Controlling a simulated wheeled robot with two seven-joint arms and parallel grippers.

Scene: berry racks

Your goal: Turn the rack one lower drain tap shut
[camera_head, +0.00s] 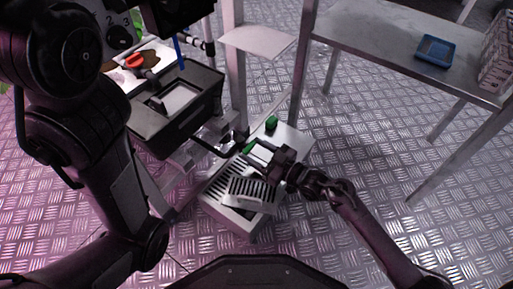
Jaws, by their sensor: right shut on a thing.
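My right gripper (256,149) reaches in from the lower right, low beside the rack. It is shut on a small green tap handle (248,146), most of which the fingers hide. I take this as the lower drain tap; I cannot tell its exact angle. A dark pipe end (238,139) shows just left of the fingers. My left arm fills the left side, and its gripper is out of the picture.
A pale metal box (294,141) with a slotted grille and a green knob (271,123) stands under my right gripper. A dark tank (190,120) and an orange-red handle (134,60) are at the upper left. A metal table (385,45) bears a blue tray (436,64).

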